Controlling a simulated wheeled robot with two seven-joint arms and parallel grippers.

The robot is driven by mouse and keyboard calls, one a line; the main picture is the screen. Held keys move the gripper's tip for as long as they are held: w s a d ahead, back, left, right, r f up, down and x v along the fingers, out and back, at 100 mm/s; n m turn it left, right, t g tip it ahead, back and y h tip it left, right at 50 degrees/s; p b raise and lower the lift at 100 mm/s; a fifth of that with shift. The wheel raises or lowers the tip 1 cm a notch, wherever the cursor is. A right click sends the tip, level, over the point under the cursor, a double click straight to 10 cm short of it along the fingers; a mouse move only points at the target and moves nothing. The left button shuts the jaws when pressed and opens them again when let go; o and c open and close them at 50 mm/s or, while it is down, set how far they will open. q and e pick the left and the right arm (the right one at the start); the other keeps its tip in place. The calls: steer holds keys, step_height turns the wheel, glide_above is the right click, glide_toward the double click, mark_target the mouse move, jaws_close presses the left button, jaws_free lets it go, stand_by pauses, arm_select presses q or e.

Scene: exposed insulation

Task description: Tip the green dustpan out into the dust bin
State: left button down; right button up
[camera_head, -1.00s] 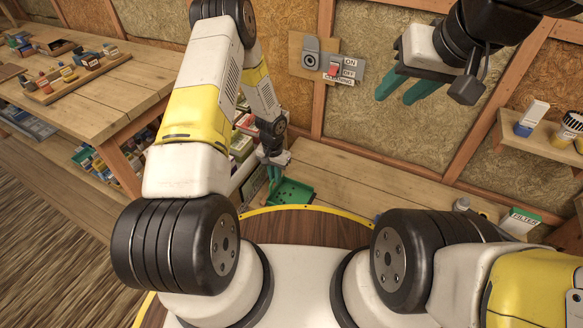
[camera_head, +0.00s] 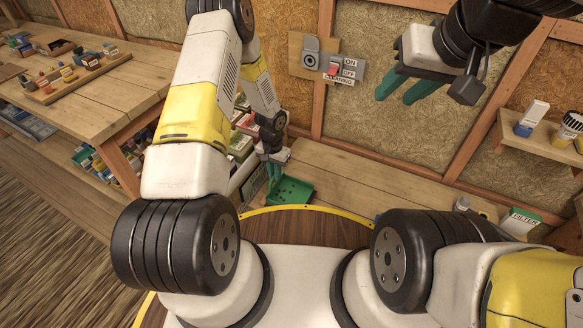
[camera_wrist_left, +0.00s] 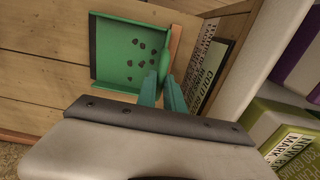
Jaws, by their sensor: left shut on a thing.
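The green dustpan (camera_head: 293,192) is near the wooden bench at the middle of the head view, with dark bits on its pan. In the left wrist view the dustpan (camera_wrist_left: 115,58) lies open side up, and several brown bits (camera_wrist_left: 136,56) rest on it. My left gripper (camera_head: 272,176) is shut on the dustpan's handle; its teal fingers show in the left wrist view (camera_wrist_left: 163,88). I cannot tell whether the pan touches the bench. My right gripper (camera_head: 408,90) is open and empty, high in front of the wall. I cannot make out the dust bin in these views.
The wooden bench (camera_head: 370,178) runs along the insulated wall, mostly clear. A switch panel (camera_head: 335,69) is on the wall. A workbench (camera_head: 100,95) with small items stands left. Boxes (camera_wrist_left: 285,130) are close beside the left gripper. A filter box (camera_head: 520,221) is at the right.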

arm_select(q)
steer(key=shift+r, duration=2.25)
steer(key=shift+r, duration=0.15)
steer(key=s+a+r+n, duration=0.2)
steer(key=r, duration=0.6)
steer(key=s+a+r+n, duration=0.2)
steer(key=s+r, duration=0.1)
steer(key=r, duration=0.6)
steer(key=shift+r, duration=0.25)
steer(key=shift+d, duration=0.15)
